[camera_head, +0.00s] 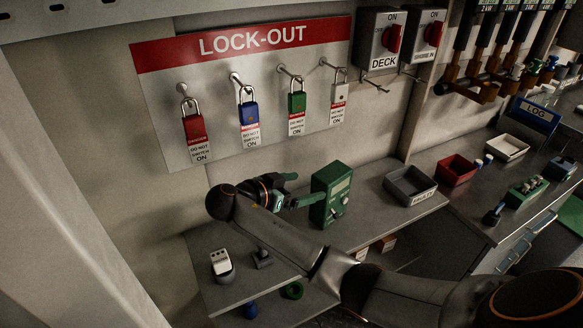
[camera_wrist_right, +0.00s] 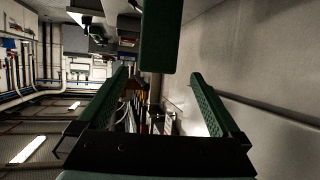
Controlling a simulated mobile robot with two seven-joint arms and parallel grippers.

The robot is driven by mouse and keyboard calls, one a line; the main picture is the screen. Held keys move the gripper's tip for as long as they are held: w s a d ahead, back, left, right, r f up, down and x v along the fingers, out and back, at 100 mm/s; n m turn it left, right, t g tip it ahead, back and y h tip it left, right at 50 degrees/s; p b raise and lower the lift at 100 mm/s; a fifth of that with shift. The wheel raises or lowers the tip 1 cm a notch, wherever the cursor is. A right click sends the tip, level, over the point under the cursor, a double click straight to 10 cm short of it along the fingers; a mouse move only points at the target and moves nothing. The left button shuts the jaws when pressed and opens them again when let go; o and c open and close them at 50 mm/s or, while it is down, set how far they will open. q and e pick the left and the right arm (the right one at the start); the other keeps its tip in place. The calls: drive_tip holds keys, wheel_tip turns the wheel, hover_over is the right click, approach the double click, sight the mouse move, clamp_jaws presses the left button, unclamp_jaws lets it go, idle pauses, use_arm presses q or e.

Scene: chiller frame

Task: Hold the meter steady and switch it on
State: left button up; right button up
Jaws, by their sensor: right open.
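The meter (camera_head: 332,190) is a green box standing upright on the grey shelf, with a pale display and small knobs on its front. My right gripper (camera_head: 309,187) is at the meter's left side, its green fingers apart and pointing toward it. In the right wrist view the gripper (camera_wrist_right: 158,74) is open, and a dark green block, apparently the meter (camera_wrist_right: 160,35), shows at the top by the fingertips. Nothing is clearly held between the fingers. Whether a finger touches the meter I cannot tell. My left gripper is not in view.
A grey bin (camera_head: 410,185) stands right of the meter, with a red bin (camera_head: 456,170) beyond. A white-topped device (camera_head: 222,265) is at the shelf's left end. The lock-out board (camera_head: 245,85) with hanging padlocks is on the wall behind. Shelf between meter and grey bin is clear.

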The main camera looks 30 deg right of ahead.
sight(335, 179)
drive_tip(key=shift+w+d+r, duration=0.1)
drive_tip(key=shift+d+r, duration=0.1)
drive_tip(key=shift+d, duration=0.35)
drive_tip(key=b+x, duration=0.4)
drive_tip(key=x, duration=0.6)
drive_tip(key=shift+b, duration=0.3)
drive_tip(key=shift+d+f, duration=0.3)
drive_tip(key=shift+d, duration=0.35)
clamp_jaws()
